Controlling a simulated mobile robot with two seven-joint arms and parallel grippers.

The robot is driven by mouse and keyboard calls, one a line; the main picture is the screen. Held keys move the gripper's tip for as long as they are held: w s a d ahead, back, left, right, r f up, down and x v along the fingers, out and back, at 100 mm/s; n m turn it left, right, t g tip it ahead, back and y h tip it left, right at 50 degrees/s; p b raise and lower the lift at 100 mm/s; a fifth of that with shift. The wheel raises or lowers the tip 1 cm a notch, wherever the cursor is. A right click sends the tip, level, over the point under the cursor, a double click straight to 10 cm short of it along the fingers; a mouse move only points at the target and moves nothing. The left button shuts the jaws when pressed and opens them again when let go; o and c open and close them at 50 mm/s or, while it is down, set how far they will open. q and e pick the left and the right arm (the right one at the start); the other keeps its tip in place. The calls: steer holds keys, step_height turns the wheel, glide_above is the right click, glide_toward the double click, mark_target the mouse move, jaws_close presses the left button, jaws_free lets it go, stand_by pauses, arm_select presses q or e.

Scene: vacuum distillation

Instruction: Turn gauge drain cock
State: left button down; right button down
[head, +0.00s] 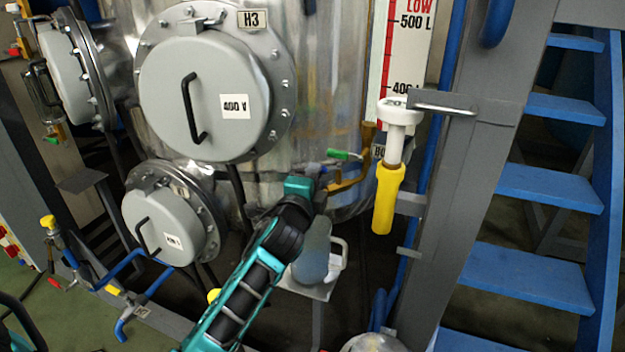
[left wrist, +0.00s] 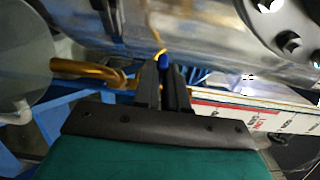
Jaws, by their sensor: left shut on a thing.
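My left gripper (head: 322,172) reaches up from the bottom of the head view to the brass pipework (head: 350,184) at the lower right of the steel vessel. In the left wrist view the two dark fingers (left wrist: 163,88) are close together, with a small blue handle (left wrist: 164,61) at their tips. I take this handle to be the drain cock's lever; the gripper is shut on it. A short blue part also shows beside the gripper in the head view (head: 332,162). The cock's body is mostly hidden. A green lever (head: 345,155) sits just to the right. My right gripper is not in view.
A level scale (head: 402,45) stands above right. A white fitting with a yellow sleeve (head: 388,200) hangs right of the gripper. Blue stairs (head: 550,185) and a grey post (head: 450,170) are at the right. Round flanged covers (head: 215,90) are at the left.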

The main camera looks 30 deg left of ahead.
arm_select(q)
steer(key=shift+s+d+n+g+y+b, duration=0.15)
steer(key=shift+d+n+g+y+b, duration=0.1)
steer(key=shift+n+y+b, duration=0.4)
steer(key=shift+s+d+n+g+y+b, duration=0.1)
steer(key=shift+d+n+g+y+b, duration=0.2)
steer(key=shift+y, duration=0.55)
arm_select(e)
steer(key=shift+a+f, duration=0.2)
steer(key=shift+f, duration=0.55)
arm_select(q)
steer(key=c, duration=1.2)
jaws_free()
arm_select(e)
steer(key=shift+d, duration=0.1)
